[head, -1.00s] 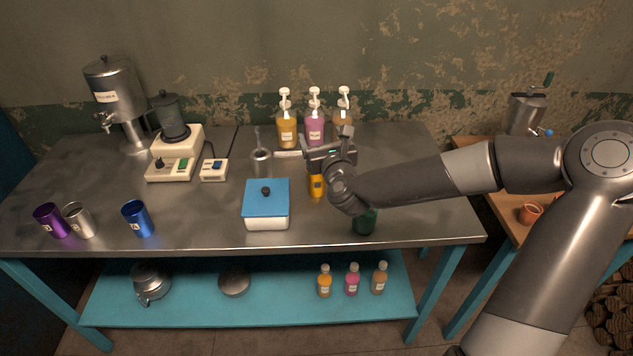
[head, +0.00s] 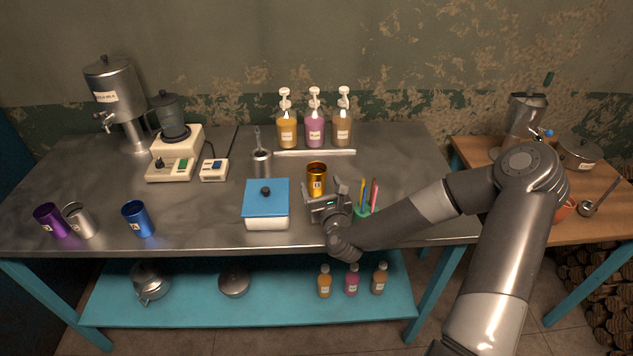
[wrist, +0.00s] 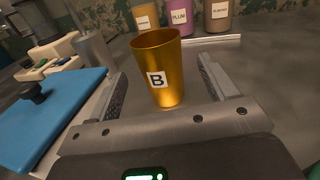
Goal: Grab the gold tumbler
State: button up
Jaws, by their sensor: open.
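The gold tumbler (head: 316,176) stands upright on the metal table, just behind my gripper (head: 326,199) in the head view. In the wrist view the gold tumbler (wrist: 160,70) carries a white label with a B. There my gripper (wrist: 160,75) is open, with one finger on each side of the tumbler's lower part. No contact shows between the fingers and the tumbler. My gripper is low, near the table surface.
A white box with a blue lid (head: 266,198) stands close to the left of my gripper. A green holder with colored sticks (head: 364,211) stands close to the right.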

aim_at(319, 181)
jog(key=x, duration=0.5)
jog(key=shift+r, duration=0.1)
jog(key=c, duration=1.1)
